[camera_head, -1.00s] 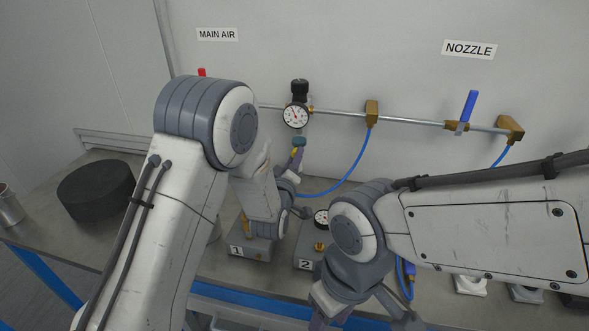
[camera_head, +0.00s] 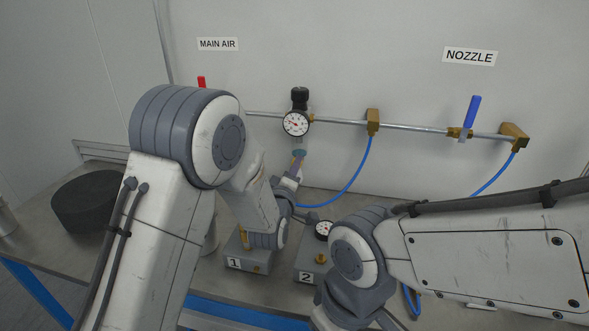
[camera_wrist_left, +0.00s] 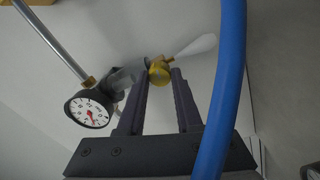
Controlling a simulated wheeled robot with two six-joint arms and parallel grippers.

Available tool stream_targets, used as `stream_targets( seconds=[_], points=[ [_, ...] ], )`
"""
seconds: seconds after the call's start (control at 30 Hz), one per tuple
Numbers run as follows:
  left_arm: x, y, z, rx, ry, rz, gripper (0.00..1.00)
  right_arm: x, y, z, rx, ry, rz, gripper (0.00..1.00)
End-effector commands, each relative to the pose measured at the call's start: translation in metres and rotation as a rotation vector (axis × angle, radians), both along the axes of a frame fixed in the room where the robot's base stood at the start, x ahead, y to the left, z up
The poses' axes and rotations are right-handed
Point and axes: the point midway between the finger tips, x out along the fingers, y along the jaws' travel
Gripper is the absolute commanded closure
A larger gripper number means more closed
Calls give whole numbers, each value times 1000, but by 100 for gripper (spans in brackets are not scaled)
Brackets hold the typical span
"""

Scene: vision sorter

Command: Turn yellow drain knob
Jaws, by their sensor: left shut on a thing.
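The yellow drain knob (camera_wrist_left: 160,72) shows in the left wrist view, under the regulator's bowl and between the two dark fingertips of my left gripper (camera_wrist_left: 161,78). The fingers are shut on its sides. My right gripper is below the head view's edge.
A metal pipe (camera_head: 420,128) runs along the wall to a blue-handled valve (camera_head: 471,112). Blue hose (camera_head: 352,181) hangs behind the fingers and crosses close in the wrist view. Numbered blocks 1 (camera_head: 247,262) and 2 (camera_head: 306,277) stand below. A black cylinder (camera_head: 88,203) is at left.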

Motion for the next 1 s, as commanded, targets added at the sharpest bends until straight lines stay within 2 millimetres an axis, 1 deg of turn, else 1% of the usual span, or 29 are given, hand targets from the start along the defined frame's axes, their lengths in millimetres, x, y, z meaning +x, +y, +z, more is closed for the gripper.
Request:
stream_targets(
  seconds=[0.03, 0.07, 0.1, 0.4, 0.53, 0.67, 0.9, 1.0],
  points=[
    [0, 1, 0, 0, 0, 3, 62, 0, 0, 0, 0, 0, 0, 48],
    [0, 1, 0, 0, 0, 3, 51, 0, 0, 0, 0, 0, 0, 48],
    [0, 1, 0, 0, 0, 3, 36, 0, 0, 0, 0, 0, 0, 48],
    [0, 0, 0, 1, -1, 1, 36, 0, 0, 0, 0, 0, 0, 48],
    [-8, 2, -1, 1, 1, 0, 36, 0, 0, -3, 0, 0, 0, 48],
    [-29, 6, -2, 1, 1, -1, 36, 0, 0, -9, 0, 0, 0, 48],
    [-76, 16, -2, 1, 0, 0, 36, 0, 0, -20, 0, 0, 0, 48],
    [-90, 19, -1, 1, 0, 0, 36, 0, 0, -22, 0, 0, 0, 48]
  ],
)
